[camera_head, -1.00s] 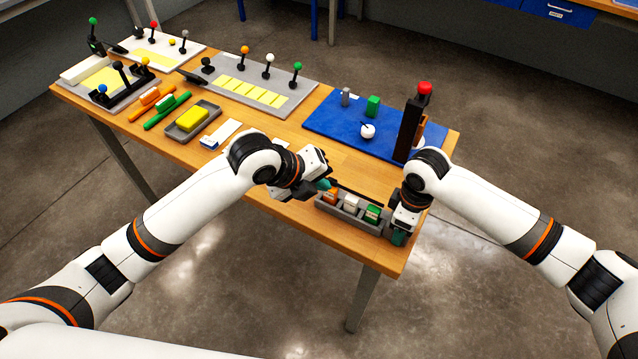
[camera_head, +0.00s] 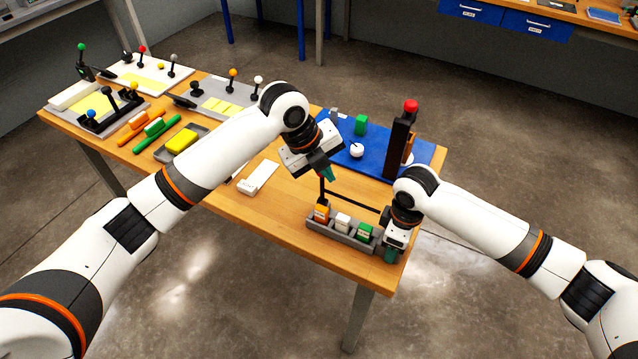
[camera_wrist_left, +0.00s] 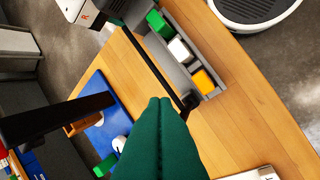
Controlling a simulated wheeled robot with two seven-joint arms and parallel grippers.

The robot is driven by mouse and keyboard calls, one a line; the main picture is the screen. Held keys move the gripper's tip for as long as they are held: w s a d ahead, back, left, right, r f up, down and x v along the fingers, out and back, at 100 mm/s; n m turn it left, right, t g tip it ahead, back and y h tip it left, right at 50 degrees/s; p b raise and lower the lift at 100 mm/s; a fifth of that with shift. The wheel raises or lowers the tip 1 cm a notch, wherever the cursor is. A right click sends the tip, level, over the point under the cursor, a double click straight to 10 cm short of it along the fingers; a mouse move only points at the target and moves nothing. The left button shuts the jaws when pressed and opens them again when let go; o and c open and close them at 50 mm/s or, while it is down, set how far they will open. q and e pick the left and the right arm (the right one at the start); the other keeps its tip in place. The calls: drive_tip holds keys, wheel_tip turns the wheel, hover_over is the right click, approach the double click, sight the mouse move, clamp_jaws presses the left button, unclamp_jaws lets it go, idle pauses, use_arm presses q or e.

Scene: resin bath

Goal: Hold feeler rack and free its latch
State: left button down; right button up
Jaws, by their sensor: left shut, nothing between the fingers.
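The feeler rack (camera_head: 350,233) is a grey tray at the table's front right edge, holding an orange, a white and a green block. A dark bar (camera_head: 350,197) runs along its far side, with a dark upright piece at its left end. The bar also shows in the left wrist view (camera_wrist_left: 157,65), ending in a dark knob. My left gripper (camera_head: 327,174) is shut and empty above the rack's left end; its green fingertips (camera_wrist_left: 160,110) meet in the left wrist view. My right gripper (camera_head: 391,254) is at the rack's right end; its grip is hidden.
A blue mat (camera_head: 345,160) behind the rack carries a tall dark post with a red top (camera_head: 400,140), a green block and a white ball. A white box (camera_head: 258,177) lies left of the rack. Wood between them is bare.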

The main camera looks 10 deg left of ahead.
drive_tip(key=shift+c, duration=0.2)
use_arm(q)
drive_tip(key=w, duration=0.1)
drive_tip(key=w+d, duration=0.1)
drive_tip(key=w, duration=0.2)
drive_tip(key=shift+w+d+f, duration=0.1)
drive_tip(key=shift+w+d, duration=0.2)
drive_tip(key=shift+d, duration=0.05)
drive_tip(key=shift+s+r, duration=0.1)
drive_tip(key=shift+r, duration=0.7)
wheel_tip(320, 180, up, 10)
drive_tip(key=shift+w+d+f, duration=0.25)
drive_tip(key=shift+w+d, duration=0.05)
drive_tip(key=shift+d, duration=0.15)
